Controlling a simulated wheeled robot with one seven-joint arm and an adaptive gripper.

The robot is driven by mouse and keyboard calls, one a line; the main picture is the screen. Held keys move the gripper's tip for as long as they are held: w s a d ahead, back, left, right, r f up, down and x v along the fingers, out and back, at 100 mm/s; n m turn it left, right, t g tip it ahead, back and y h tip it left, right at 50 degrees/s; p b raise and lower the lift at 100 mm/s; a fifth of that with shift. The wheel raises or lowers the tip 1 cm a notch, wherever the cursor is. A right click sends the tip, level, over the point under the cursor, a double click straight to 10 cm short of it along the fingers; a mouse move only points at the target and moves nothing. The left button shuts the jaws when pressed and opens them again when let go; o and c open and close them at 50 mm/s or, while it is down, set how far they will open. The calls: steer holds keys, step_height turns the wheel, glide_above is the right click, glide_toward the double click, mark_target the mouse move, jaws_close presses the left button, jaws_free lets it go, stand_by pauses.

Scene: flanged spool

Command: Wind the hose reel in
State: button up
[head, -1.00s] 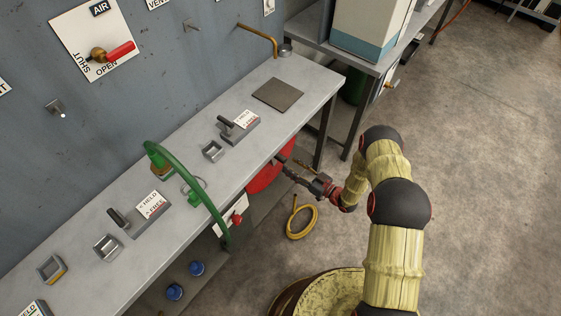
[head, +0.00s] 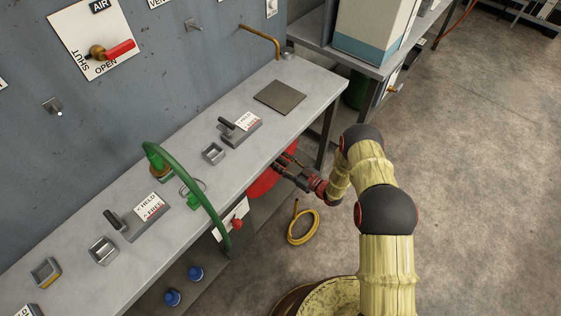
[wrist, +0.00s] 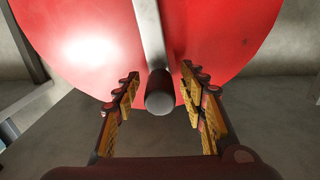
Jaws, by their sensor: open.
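The hose reel shows as a red round flange (head: 262,184) under the bench's front edge, partly hidden by the bench and my gripper. In the wrist view the red flange (wrist: 80,40) fills the top, with a grey crank bar (wrist: 149,30) across it. A dark round crank handle (wrist: 160,93) sticks out from the bar's lower end toward the camera. My gripper (wrist: 158,80) is open, one finger on each side of the handle, with a visible gap on both sides. It also shows at the reel in the head view (head: 284,165). A yellow hose (head: 303,228) lies coiled on the floor.
The grey bench top (head: 195,185) overhangs the reel and carries lever blocks, including one marked HELD and FREE (head: 146,210). A green hose (head: 195,190) loops over its front edge. A bench leg (head: 328,132) stands beyond my gripper. Floor to the right is clear.

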jaws_close()
stand_by(0.5)
stand_by(0.4)
